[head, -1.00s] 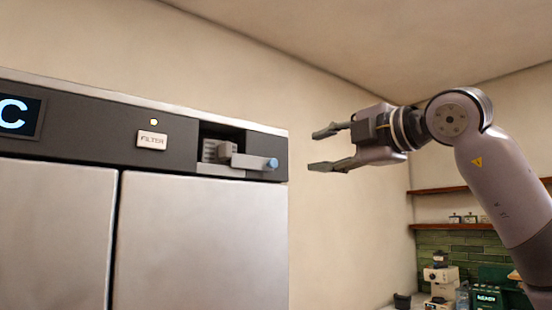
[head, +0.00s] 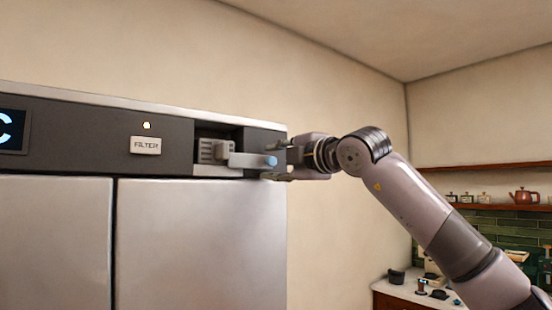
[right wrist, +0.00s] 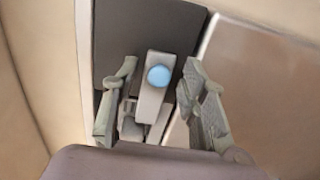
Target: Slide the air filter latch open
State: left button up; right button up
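The air filter latch (head: 246,160) is a grey bar with a blue rounded tip, sticking out of a recess in the dark upper panel of a steel appliance. My right gripper (head: 273,161) is open, with one finger above and one below the blue tip in the head view. In the right wrist view the latch (right wrist: 151,105) lies between the two fingers (right wrist: 157,95), with a visible gap on each side. I cannot tell whether anything touches. My left gripper is not in view.
A "FILTER" label (head: 145,146) and a small light (head: 146,125) are left of the recess. Steel doors (head: 200,240) lie below. The wall right of the appliance is bare. A shelf (head: 490,207) and a counter (head: 400,291) stand farther back at right.

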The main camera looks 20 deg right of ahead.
jog(key=shift+c, duration=0.5)
jog(key=c, duration=0.8)
grip_shut()
jog(key=shift+f, duration=0.1)
